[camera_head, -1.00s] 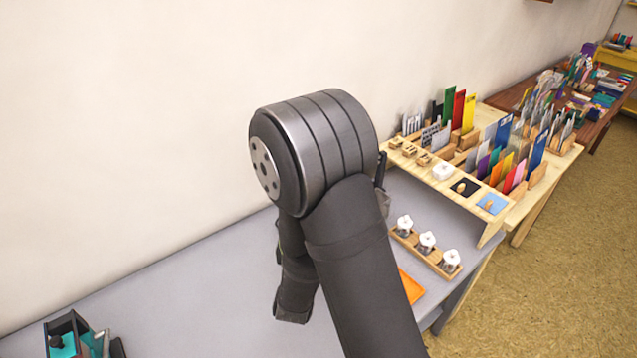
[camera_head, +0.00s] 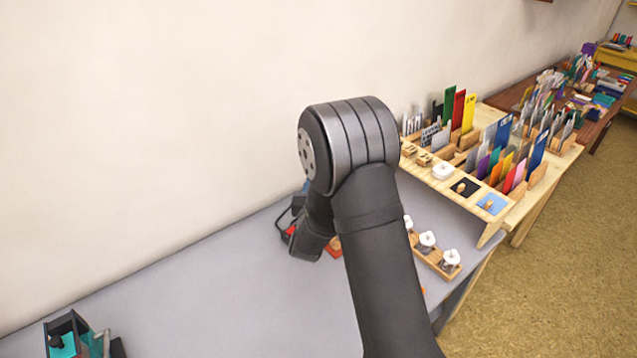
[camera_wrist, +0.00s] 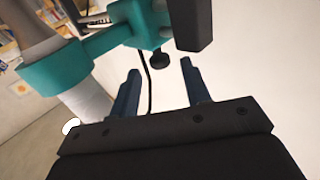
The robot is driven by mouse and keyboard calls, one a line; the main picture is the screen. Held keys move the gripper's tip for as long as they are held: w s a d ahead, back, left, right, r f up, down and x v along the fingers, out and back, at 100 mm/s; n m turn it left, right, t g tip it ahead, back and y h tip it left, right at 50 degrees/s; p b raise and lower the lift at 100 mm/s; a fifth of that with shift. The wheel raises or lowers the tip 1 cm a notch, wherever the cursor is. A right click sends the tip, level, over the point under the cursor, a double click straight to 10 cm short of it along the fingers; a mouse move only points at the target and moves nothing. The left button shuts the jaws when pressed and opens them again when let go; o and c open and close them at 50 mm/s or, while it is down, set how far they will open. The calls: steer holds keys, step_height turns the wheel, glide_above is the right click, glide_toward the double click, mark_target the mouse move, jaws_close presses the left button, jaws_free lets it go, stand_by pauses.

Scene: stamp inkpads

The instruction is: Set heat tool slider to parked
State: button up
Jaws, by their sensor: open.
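In the wrist view, my gripper (camera_wrist: 161,85) is open, with its two dark blue fingers apart and nothing between the tips. A teal bracket (camera_wrist: 120,40) with a ring crosses the upper left, beyond the fingers. It appears to belong to the heat tool's stand. A grey tapered body (camera_wrist: 35,28) and a pale ribbed cylinder (camera_wrist: 82,102) line up with the ring. A small black knob (camera_wrist: 160,60) hangs under the bracket, apart from the fingertips. I cannot tell which part is the slider. In the head view, my arm hides most of this area.
In the head view, a teal-and-black device (camera_head: 68,342) stands at the lower left of the grey table (camera_head: 205,290). White-topped jars (camera_head: 427,240) stand in a wooden rack to the right. A wooden organizer (camera_head: 470,205) is beyond. The table's middle left is clear.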

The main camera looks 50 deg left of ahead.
steer(key=shift+x, duration=0.9)
steer(key=shift+c, duration=0.4)
jaws_close()
steer(key=w, duration=1.5)
steer(key=shift+w, duration=0.2)
steer(key=shift+d, duration=0.1)
steer(key=shift+o, duration=0.4)
jaws_free()
steer(key=shift+w, duration=0.1)
